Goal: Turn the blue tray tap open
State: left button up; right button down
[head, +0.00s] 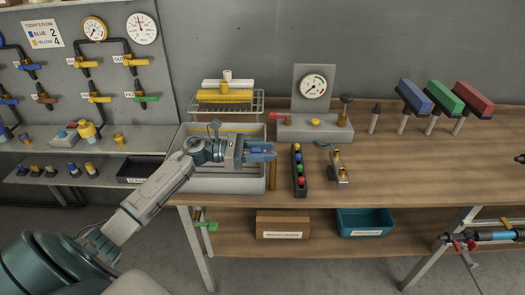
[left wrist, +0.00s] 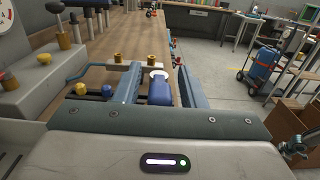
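My left gripper (head: 272,152) is above the right side of the grey tray (head: 190,185) in the head view. Its fingers point right. In the left wrist view its two blue fingers (left wrist: 157,80) stand apart. A blue cylindrical piece (left wrist: 160,92) with a white ring at its far end lies between them, with gaps showing on both sides. I cannot tell whether this piece is the blue tray tap. The gripper and arm hide part of the tray. My right gripper is not in view.
A black strip with coloured knobs (head: 299,172) and a small brass-fitted stand (head: 340,167) are right of the gripper. A gauge block (head: 313,125) stands behind. Wall pipes with blue taps (head: 29,67) are at the left.

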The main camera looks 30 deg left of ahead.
pick_arm(q)
grip_shut()
